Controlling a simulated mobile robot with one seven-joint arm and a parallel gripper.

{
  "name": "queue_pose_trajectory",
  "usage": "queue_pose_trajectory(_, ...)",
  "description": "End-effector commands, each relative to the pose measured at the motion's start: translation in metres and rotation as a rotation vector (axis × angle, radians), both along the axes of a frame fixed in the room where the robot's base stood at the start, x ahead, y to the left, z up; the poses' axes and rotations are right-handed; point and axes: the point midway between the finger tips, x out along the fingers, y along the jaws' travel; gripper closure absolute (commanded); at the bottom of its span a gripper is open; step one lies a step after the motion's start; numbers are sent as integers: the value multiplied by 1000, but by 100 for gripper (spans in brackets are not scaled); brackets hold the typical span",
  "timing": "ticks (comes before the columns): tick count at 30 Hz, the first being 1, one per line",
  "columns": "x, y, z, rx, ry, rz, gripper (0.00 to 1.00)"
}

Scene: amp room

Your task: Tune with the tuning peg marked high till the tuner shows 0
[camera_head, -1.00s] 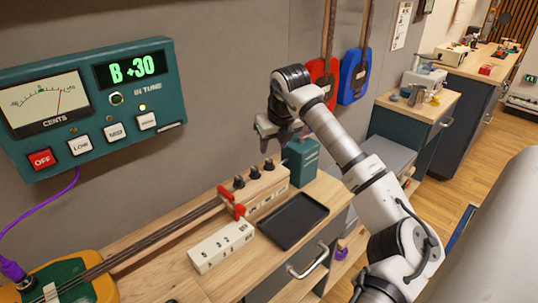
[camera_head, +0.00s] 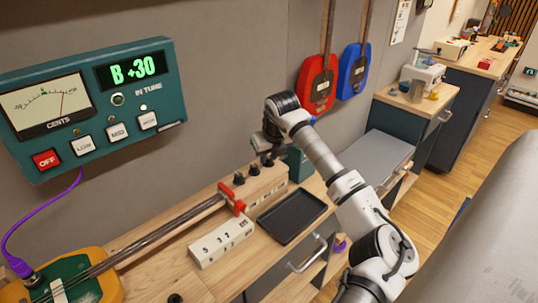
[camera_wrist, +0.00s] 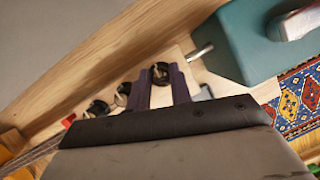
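The green tuner (camera_head: 170,85) on the wall reads "B +30", and its needle stands right of centre. A lamp is lit above its rightmost button (camera_head: 147,120), whose label is blurred. Several dark tuning pegs stand in a row on the wooden headstock (camera_head: 262,190), including a left one (camera_head: 238,178) and a middle one (camera_head: 253,170). Their markings are unreadable. My gripper (camera_head: 267,156) is low at the right end of the row. In the wrist view, its open fingers (camera_wrist: 161,82) straddle the end peg (camera_wrist: 160,72); contact is unclear. Two other pegs (camera_wrist: 122,93) show to the left.
A black tray (camera_head: 290,216) and a white block with numbers (camera_head: 221,242) lie in front of the headstock. A teal box (camera_wrist: 255,45) stands close to the right of my gripper. Red (camera_head: 318,85) and blue (camera_head: 355,72) instruments hang on the wall behind.

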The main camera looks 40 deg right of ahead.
Motion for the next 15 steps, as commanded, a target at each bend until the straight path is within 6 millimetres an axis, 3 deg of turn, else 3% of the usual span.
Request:
queue_pose_trajectory(1,0,0,0,1,0,0,87)
queue_pose_trajectory(4,0,0,0,1,0,1,100)
queue_pose_trajectory(15,0,-1,-1,0,0,58,100)
